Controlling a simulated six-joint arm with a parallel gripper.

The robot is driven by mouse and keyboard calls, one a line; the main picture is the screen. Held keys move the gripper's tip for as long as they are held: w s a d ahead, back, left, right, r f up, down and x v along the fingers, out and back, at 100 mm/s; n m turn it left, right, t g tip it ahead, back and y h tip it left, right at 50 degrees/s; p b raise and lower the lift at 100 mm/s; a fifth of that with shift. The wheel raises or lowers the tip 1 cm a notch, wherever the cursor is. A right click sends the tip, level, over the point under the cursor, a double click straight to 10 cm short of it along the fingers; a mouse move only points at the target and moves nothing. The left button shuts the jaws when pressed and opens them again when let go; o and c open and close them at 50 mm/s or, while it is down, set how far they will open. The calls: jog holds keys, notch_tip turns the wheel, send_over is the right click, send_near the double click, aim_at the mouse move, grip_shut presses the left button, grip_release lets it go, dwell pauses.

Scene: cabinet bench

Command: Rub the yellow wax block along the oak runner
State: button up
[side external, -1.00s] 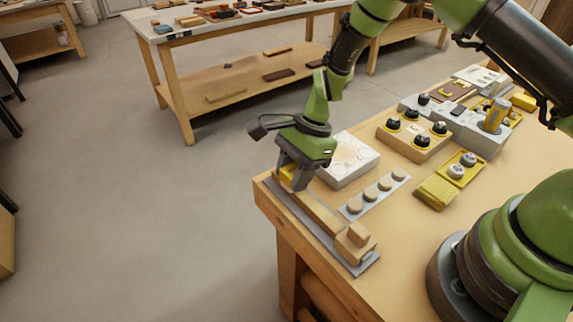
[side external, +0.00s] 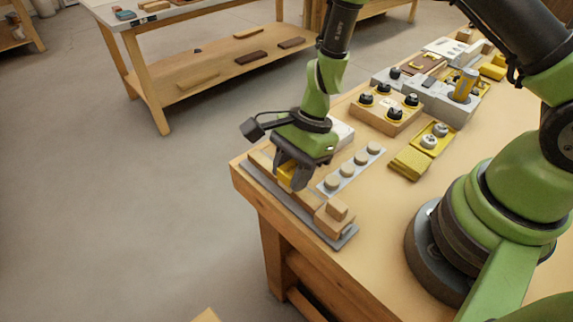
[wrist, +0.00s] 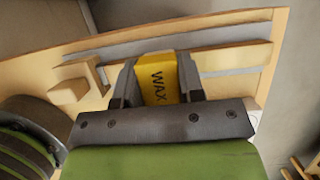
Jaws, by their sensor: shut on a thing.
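The yellow wax block (side external: 288,174) is held between the fingers of my gripper (side external: 293,178), which is shut on it. In the wrist view the block (wrist: 157,82) shows the letters WAX, with one finger on each side. The oak runner (side external: 306,200) is a pale wooden strip on a grey plate (side external: 283,205) along the bench edge. The wax is over the runner, partway along it; I cannot tell whether they touch. In the wrist view the runner (wrist: 235,57) extends to both sides of the wax, and the fingers hide its middle.
A wooden end block (side external: 334,215) stands at the runner's near end. A grey strip with several round knobs (side external: 350,170) lies right beside the runner. A white box (side external: 343,132) is partly hidden behind my gripper. A yellow pad (side external: 410,163) and a knobbed wooden box (side external: 385,115) stand farther right.

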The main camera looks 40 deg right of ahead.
aim_at(304, 195)
jog(key=shift+s+f, duration=0.15)
jog(key=shift+s, duration=3.3)
jog(key=shift+s+a+r, duration=0.1)
jog(key=shift+s+r, duration=0.05)
jog(key=shift+r, duration=0.05)
jog(key=shift+w+r, duration=0.15)
jog(key=shift+w, duration=1.8)
jog(key=shift+w+f, duration=0.15)
jog(key=shift+w, duration=1.75)
jog(key=shift+w+f, duration=0.15)
jog(key=shift+w, duration=1.75)
jog(key=shift+w+r, duration=0.1)
jog(key=shift+w, duration=1.75)
jog(key=shift+w+f, duration=0.2)
jog(key=shift+w, duration=1.7)
